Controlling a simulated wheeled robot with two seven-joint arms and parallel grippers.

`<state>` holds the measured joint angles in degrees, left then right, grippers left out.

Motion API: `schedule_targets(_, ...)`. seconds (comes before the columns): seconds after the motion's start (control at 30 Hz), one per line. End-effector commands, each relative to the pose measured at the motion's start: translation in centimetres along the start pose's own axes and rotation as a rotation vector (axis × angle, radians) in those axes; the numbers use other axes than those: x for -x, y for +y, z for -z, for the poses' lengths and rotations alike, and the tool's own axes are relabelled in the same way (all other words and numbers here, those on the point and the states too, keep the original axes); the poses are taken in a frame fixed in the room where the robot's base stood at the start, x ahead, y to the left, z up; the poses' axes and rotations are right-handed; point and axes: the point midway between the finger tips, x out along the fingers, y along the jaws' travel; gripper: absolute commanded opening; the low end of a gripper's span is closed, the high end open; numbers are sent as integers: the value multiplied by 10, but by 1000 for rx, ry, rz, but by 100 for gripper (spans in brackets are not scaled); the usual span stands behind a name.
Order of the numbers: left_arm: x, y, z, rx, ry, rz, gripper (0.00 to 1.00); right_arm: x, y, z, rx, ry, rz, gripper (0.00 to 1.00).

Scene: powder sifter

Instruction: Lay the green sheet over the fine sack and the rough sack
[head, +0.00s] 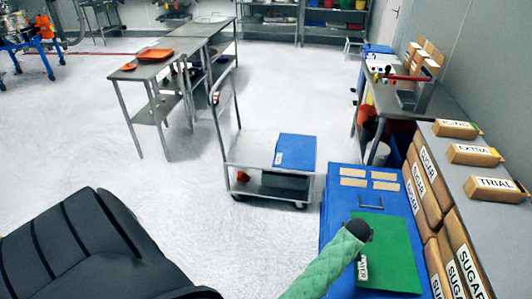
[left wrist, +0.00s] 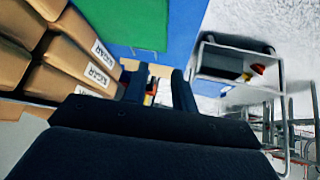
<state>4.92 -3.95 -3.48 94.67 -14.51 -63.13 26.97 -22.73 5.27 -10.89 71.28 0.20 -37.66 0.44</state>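A flat green sheet (head: 397,265) lies on a blue surface at the lower right of the head view. It also shows as a green patch at the top of the left wrist view (left wrist: 138,22). I cannot identify the fine sack or the rough sack by label; several brown sacks marked SUGAR (head: 431,177) stand to the right of the blue surface. My left gripper (left wrist: 158,86) is open, with its two dark fingers apart and no held object visible between them. My right gripper is not in view.
A green patterned rod with a dark round end (head: 327,267) crosses the blue surface's left edge beside the sheet. Several tan cards (head: 353,182) lie at the back of the blue surface. A trolley (head: 262,154) stands behind it. A grey counter (head: 462,182) carries labelled packs.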

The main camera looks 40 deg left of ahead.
Motion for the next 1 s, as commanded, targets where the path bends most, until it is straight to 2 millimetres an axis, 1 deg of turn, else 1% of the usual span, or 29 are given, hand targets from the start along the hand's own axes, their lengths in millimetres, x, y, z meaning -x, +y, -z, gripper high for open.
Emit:
schedule_targets(0.03,9,-2,0,-14,21,-13,27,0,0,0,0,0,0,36)
schedule_targets(0.2,36,-4,-1,-57,84,-61,27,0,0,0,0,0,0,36)
schedule_targets(0.3,47,-6,-6,-82,110,-83,27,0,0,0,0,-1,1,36)
schedule_targets(0.47,54,-10,-23,-126,128,-108,27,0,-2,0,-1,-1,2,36)
schedule_targets(0.57,51,-13,-42,-155,121,-120,27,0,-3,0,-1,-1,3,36)
schedule_targets(0.77,29,-24,-96,-218,71,-128,27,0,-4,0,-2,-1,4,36)
schedule_targets(0.87,16,-32,-127,-244,37,-129,27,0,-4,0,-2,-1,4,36)
schedule_targets(0.97,1,-41,-163,-274,-5,-127,27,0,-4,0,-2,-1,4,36)
schedule_targets(1.0,-6,-46,-180,-286,-24,-126,27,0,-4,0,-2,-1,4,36)
